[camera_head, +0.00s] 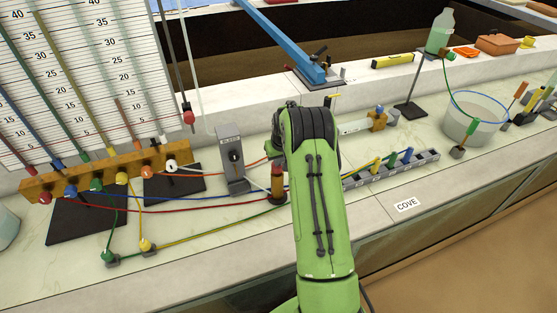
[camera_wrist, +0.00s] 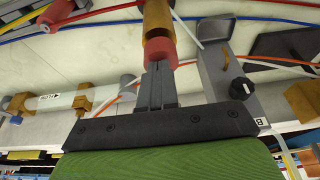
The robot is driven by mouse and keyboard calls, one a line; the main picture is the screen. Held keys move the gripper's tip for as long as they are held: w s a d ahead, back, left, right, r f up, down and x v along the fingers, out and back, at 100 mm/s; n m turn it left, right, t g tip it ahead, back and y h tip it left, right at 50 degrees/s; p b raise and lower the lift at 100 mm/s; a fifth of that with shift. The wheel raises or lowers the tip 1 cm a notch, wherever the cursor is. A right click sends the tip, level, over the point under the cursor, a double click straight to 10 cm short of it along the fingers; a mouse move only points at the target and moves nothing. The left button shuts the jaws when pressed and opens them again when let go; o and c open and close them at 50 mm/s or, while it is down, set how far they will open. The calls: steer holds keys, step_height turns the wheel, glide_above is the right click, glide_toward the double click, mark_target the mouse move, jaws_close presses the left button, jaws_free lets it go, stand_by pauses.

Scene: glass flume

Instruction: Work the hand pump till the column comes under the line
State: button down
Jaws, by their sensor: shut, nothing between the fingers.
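A small upright brass cylinder with a red top, seemingly the hand pump, stands on the bench (camera_head: 278,184), partly behind my arm. In the wrist view, its brass body and red end (camera_wrist: 160,48) are just beyond my fingertips. My gripper (camera_wrist: 158,68) is shut and empty, with its tips at or very near the red end; I cannot tell whether they touch. My arm hides the gripper in the head view. A white scale board (camera_head: 85,60) with several coloured sloping tubes stands at the left. I cannot make out which column or line is meant.
A grey box with a black knob (camera_head: 234,158) stands left of the cylinder. Coloured hoses run from the brass manifold (camera_head: 105,172) across the bench. A grey rack of coloured plugs (camera_head: 392,170) lies to the right. The bench by the COVE label (camera_head: 407,205) is clear.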

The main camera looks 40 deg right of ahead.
steer(key=shift+s+a+f, duration=0.15)
steer(key=shift+s+f, duration=0.1)
steer(key=r+p, duration=0.1)
steer(key=r, duration=0.2)
steer(key=r+p, duration=0.1)
steer(key=r, duration=0.1)
steer(key=shift+w+p, duration=0.25)
steer(key=shift+p, duration=0.05)
steer(key=b+v, duration=0.1)
steer(key=v, duration=0.8)
steer(key=shift+s+r, duration=0.2)
steer(key=shift+r, duration=0.05)
stand_by(2.3)
